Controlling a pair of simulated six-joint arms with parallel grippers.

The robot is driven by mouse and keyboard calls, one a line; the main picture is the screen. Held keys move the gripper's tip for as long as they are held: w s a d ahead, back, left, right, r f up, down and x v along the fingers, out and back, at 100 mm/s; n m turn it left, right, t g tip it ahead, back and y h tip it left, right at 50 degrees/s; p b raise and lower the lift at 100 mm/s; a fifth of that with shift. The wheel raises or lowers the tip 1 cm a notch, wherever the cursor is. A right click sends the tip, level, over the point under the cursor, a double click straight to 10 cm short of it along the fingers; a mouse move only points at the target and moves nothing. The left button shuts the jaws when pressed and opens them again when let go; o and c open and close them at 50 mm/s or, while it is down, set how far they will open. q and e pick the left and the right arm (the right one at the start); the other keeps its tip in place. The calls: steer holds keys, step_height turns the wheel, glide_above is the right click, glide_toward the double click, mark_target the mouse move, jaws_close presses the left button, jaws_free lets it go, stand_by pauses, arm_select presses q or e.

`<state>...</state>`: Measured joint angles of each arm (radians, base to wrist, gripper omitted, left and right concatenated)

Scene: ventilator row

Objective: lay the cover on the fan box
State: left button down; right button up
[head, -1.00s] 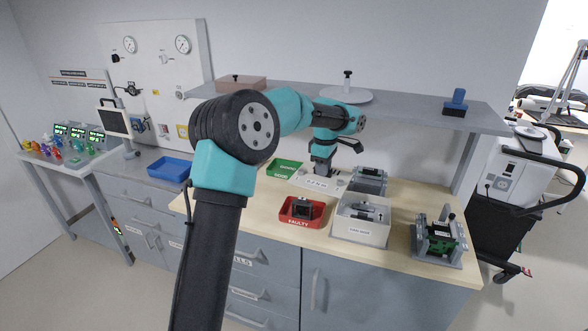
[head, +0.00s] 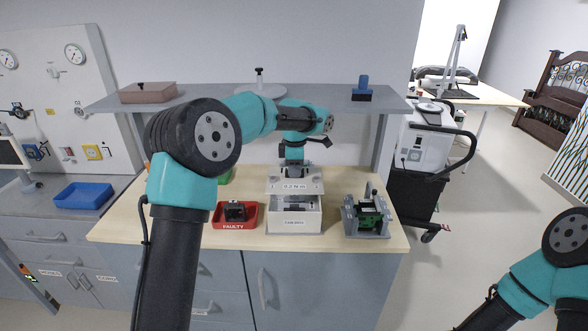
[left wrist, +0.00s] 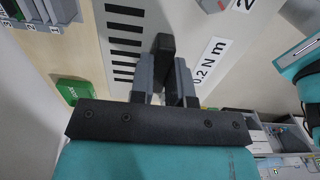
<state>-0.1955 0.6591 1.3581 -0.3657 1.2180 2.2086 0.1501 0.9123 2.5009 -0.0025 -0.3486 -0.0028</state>
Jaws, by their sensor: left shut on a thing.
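The cover is a pale plate marked "0.2 N m" (head: 295,187); dark slots show on it in the left wrist view (left wrist: 205,28). My left gripper (head: 293,168) is shut on the cover's black upright handle, seen close in the left wrist view (left wrist: 164,62). The fan box (head: 294,224) is a white box with a front label, its top open, with grey parts inside. In the head view the cover lines up with the box's back part; the front of the opening shows below it. I cannot tell whether they touch. My right gripper is out of view.
A red FAULTY tray (head: 236,225) with a dark part stands left of the box. A grey fixture with a green board (head: 368,216) stands to the right. A shelf (head: 215,102) runs above the bench. A green tray (left wrist: 75,92) is partly hidden.

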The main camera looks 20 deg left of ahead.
mark_target(295, 181)
arm_select(q)
steer(key=shift+f, duration=2.35)
steer(key=shift+f, duration=1.05)
stand_by(1.0)
steer(key=c, duration=1)
jaws_free()
steer(key=shift+r, duration=0.1)
steer(key=shift+r, duration=3.4)
